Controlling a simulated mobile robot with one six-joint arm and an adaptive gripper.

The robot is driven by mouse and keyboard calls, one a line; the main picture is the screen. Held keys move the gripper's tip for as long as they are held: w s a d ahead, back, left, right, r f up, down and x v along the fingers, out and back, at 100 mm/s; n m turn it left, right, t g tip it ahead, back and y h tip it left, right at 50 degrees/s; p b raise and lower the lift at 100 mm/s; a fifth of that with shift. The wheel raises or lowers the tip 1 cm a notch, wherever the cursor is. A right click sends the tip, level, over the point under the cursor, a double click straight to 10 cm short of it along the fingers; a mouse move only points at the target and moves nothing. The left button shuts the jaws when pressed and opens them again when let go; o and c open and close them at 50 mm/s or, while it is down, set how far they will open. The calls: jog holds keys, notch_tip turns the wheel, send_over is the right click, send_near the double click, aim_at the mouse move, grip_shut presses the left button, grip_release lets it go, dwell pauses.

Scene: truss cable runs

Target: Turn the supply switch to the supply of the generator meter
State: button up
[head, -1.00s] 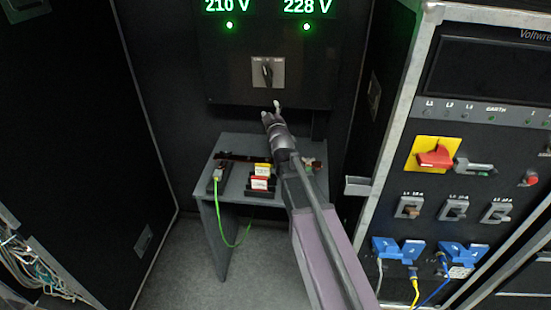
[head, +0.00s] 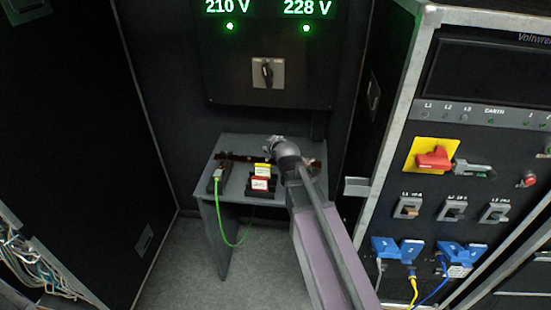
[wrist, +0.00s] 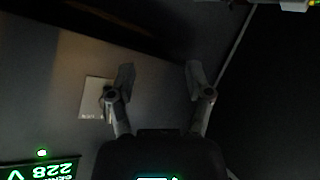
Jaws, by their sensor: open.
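The supply switch (head: 267,73) is a dark handle on a light square plate, low on the black meter panel (head: 225,88). Its handle stands roughly upright; the plate's marks are too small to read. My gripper (head: 274,142) is below the panel, apart from the switch. In the wrist view my gripper (wrist: 160,78) is open and empty. The switch plate (wrist: 94,98) shows left of the fingers, partly covered by one.
A small grey table (head: 236,142) below the panel holds a red and a yellow labelled block (head: 261,176) and a green cable (head: 221,215). A power rack (head: 470,170) with a red rotary switch (head: 435,158) and blue plugs stands at the right. A dark cabinet wall is at left.

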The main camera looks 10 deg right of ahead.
jog(key=shift+s+f+m+g, duration=0.3)
jog(key=shift+s+f+g, duration=0.45)
jog(key=shift+s, duration=0.3)
jog(key=shift+s+f+m+g, duration=0.3)
jog(key=shift+s+f+g, duration=0.25)
jog(key=shift+s+f, duration=0.4)
jog(key=shift+s+r, duration=0.1)
jog(key=m+t+h+b, duration=0.5)
jog(key=t+h+b, duration=0.1)
jog(key=t, duration=0.6)
send_near(267, 80)
jog(key=shift+v, duration=1.3)
jog(key=shift+d+p, duration=0.1)
jog(key=shift+p, duration=0.2)
jog(key=p+x, duration=0.5)
jog(key=x, duration=0.8)
jog(key=shift+w+r, duration=0.1)
jog(key=shift+w, duration=0.25)
